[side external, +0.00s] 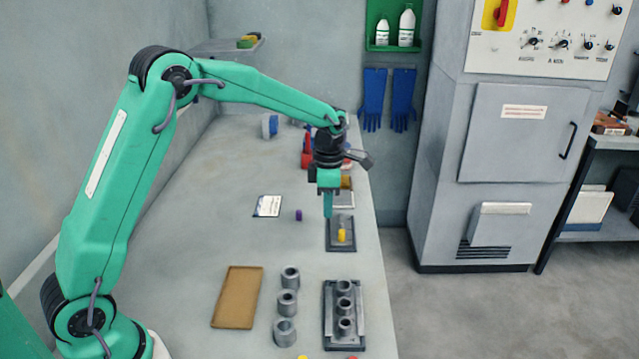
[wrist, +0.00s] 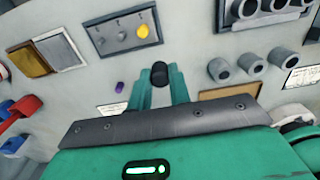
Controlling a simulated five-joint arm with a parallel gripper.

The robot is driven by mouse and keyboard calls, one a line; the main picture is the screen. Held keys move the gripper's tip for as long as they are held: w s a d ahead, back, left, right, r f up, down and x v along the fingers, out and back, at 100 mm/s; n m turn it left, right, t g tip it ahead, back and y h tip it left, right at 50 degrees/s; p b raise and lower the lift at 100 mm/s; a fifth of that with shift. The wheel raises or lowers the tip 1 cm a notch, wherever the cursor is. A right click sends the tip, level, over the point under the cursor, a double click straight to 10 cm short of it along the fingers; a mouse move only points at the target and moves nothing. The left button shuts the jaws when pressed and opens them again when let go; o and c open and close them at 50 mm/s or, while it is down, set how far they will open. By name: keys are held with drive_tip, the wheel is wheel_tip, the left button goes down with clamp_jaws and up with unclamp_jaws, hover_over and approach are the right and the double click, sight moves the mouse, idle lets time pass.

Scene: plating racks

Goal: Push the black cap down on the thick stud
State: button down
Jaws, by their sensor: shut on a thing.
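In the wrist view, my gripper (wrist: 160,88) is shut on a black cap (wrist: 160,73), held between its green fingertips. Beyond it is a dark grey rack plate (wrist: 108,49) with small studs in a row. A yellow cap (wrist: 142,31) sits at one end of the row. In the side external view, my gripper (side external: 328,212) points down over the far edge of the same plate (side external: 333,246), near the yellow cap (side external: 341,235). The black cap cannot be made out there. Which stud is the thick one is hard to tell.
A purple cap (side external: 298,215) and a white card (side external: 268,206) lie left of the plate. Nearer are a brown tray (side external: 238,297), several loose grey rings (side external: 290,277) and a second rack (side external: 330,340) holding grey rings. Red and blue items stand at the back.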

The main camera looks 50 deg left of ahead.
hover_over(341, 223)
drive_tip(key=shift+f, duration=0.2)
drive_tip(key=shift+f, duration=0.2)
idle(0.5)
drive_tip(key=shift+f, duration=2.7)
drive_tip(key=shift+f, duration=1.7)
drive_tip(key=c, duration=1.2)
unclamp_jaws()
drive_tip(key=shift+r, duration=0.1)
drive_tip(key=shift+r, duration=3.9)
